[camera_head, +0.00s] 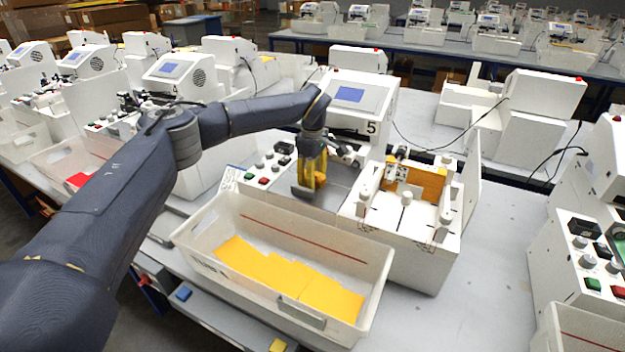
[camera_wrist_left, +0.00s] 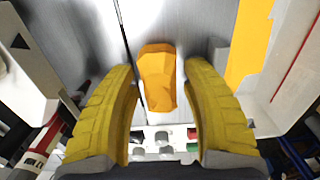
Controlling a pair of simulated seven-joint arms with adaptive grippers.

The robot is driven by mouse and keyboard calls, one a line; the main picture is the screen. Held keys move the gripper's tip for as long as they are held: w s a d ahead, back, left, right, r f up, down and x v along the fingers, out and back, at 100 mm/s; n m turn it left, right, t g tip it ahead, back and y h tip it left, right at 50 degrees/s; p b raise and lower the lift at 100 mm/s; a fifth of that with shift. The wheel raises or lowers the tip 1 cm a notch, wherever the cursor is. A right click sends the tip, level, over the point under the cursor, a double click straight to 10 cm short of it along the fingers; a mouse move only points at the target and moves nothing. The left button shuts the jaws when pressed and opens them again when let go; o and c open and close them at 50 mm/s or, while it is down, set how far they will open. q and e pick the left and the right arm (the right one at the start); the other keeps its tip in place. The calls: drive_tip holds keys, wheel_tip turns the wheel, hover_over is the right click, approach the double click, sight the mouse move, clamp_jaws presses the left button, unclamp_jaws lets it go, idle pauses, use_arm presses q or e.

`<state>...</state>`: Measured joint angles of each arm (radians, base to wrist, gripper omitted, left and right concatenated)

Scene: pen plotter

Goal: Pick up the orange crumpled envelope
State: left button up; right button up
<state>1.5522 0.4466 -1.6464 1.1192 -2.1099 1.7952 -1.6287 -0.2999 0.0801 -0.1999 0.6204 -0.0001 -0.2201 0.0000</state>
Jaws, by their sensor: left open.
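The orange crumpled envelope (camera_wrist_left: 157,75) lies on a grey metal surface in the left wrist view, between and just beyond the fingertips. In the head view it shows as a small orange patch (camera_head: 321,180) beside the fingers, partly hidden by them. My left gripper (camera_head: 311,182) points down over the machine's grey deck. In the left wrist view its two yellow fingers (camera_wrist_left: 160,82) are apart, one on each side of the envelope. I cannot tell whether they touch it. My right gripper is not in view.
A white bin (camera_head: 195,240) with flat yellow-orange envelopes stands in front of the deck. The white plotter with a blue screen (camera_head: 350,94) stands behind. A fixture (camera_head: 405,215) with an orange sheet is close on the right. Control buttons (camera_head: 263,170) lie left of the gripper.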

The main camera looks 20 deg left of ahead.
use_arm(q)
drive_tip(key=shift+c, duration=0.5)
drive_tip(key=c, duration=0.5)
drive_tip(key=shift+r, duration=0.15)
